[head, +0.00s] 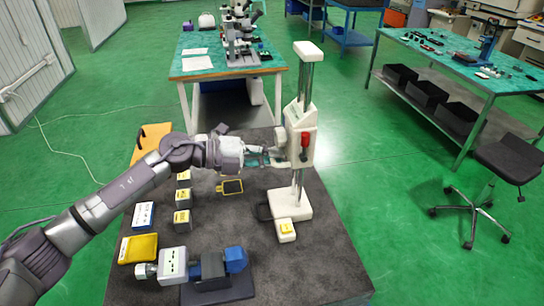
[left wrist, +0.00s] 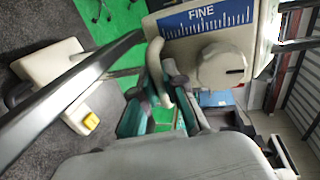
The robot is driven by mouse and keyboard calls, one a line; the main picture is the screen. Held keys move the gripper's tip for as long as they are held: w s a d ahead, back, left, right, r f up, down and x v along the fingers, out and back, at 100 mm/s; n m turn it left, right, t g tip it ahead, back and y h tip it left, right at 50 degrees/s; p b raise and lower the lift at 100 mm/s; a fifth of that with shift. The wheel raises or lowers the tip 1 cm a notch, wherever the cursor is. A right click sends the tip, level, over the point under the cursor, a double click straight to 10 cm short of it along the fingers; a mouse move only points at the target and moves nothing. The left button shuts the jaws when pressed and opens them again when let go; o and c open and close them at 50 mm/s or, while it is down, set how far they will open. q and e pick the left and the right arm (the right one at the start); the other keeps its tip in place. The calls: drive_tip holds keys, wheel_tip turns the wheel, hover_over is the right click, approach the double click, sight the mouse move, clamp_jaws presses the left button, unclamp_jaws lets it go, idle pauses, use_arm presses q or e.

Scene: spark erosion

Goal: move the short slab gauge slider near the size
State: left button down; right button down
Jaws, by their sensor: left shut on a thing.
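The gauge slider (head: 301,136) is a cream block with a red lever, partway up the two metal columns of the gauge stand (head: 293,205). In the left wrist view the slider (left wrist: 262,55) shows a blue FINE scale and a round knob (left wrist: 222,66). My left gripper (head: 275,157) is at the slider's left side. It is shut on a pale curved handle (left wrist: 157,66) of the slider; the exact contact is partly hidden. A small yellow piece (head: 286,229) sits on the front of the stand's foot. I cannot tell which thing is the short slab.
On the dark bench (head: 320,270) are several grey blocks with yellow labels (head: 182,218), a yellow-framed dark plate (head: 230,187), a yellow box (head: 138,249) and a blue-and-white device (head: 205,264) at the front. The bench right of the stand is clear. A stool (head: 495,180) stands at right.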

use_arm(q)
wheel_tip(320, 180, down, 6)
drive_tip(key=b, duration=0.3)
drive_tip(key=shift+f, duration=0.15)
drive_tip(key=c, duration=1.5)
unclamp_jaws()
drive_tip(key=shift+a, duration=0.1)
drive_tip(key=v, duration=1.2)
